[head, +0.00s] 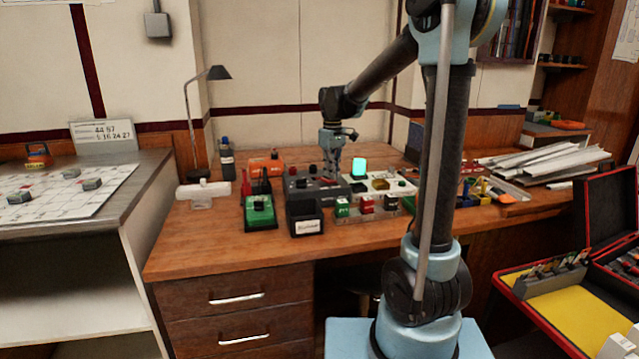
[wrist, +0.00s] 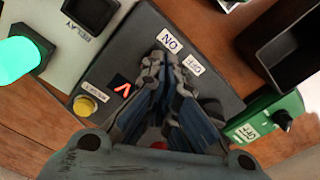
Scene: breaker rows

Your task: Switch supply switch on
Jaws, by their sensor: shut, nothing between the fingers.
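The dark grey supply box (wrist: 143,32) in the wrist view carries an ON label (wrist: 170,42) and an OFF label (wrist: 193,65). It also has a small red-lit display (wrist: 121,87) and a yellow button (wrist: 85,106). In the head view the supply box (head: 300,184) stands on the desk. My gripper (wrist: 168,68) is shut, with its fingertips over the box beside the ON and OFF labels. The fingers hide the switch, so its position and any contact cannot be told. In the head view my gripper (head: 332,172) points down at the box.
A lit green lamp (wrist: 20,56) stands on a pale panel beside the box. A green box (wrist: 268,118) with a black knob and a dark open bin (wrist: 285,45) are on the other side. The head view shows a desk lamp (head: 218,73) at the back left.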

